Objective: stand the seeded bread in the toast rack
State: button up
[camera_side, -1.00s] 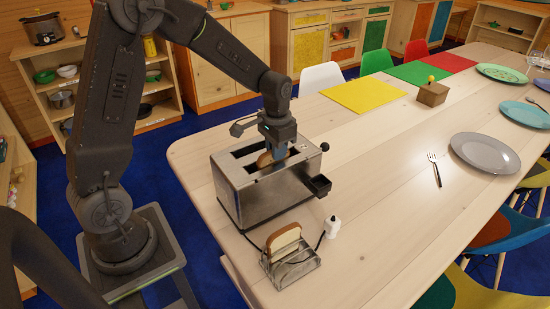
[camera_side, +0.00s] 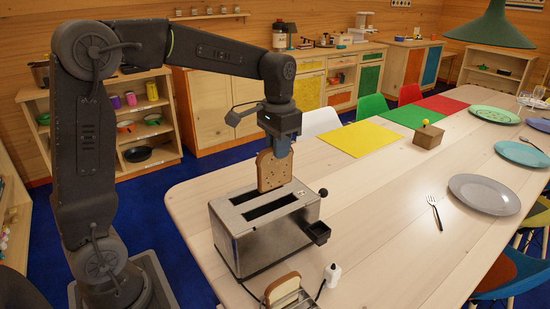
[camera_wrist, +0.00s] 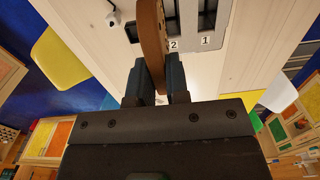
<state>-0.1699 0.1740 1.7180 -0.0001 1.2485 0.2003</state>
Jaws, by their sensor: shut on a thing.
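My gripper (camera_side: 278,150) is shut on the seeded bread (camera_side: 274,172), a brown-crusted slice with dark specks. The slice hangs upright just above the two-slot metal toaster (camera_side: 240,244), near its far end. In the wrist view the slice shows edge-on (camera_wrist: 151,40) between the fingers (camera_wrist: 158,82), with the toaster slots marked 2 and 1 beside it. The toast rack (camera_side: 303,303) is at the bottom edge of the side view, mostly cut off. A pale slice with a brown crust (camera_side: 284,288) stands in it.
A wooden block with a yellow knob (camera_side: 428,136), a fork (camera_side: 435,212) and a grey plate (camera_side: 484,194) lie further right. The middle tabletop is clear.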

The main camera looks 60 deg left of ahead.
jog(key=s+d, duration=0.4)
jog(key=d, duration=0.6)
jog(key=s+d, duration=0.3)
jog(key=d, duration=0.6)
notch_tip(320, 180, down, 15)
jog(key=shift+s+d, duration=0.15)
jog(key=shift+s, duration=0.15)
notch_tip(320, 180, down, 9)
jog(key=shift+f, duration=0.15)
dwell(0.3)
dwell(0.4)
jog(key=o, duration=0.7)
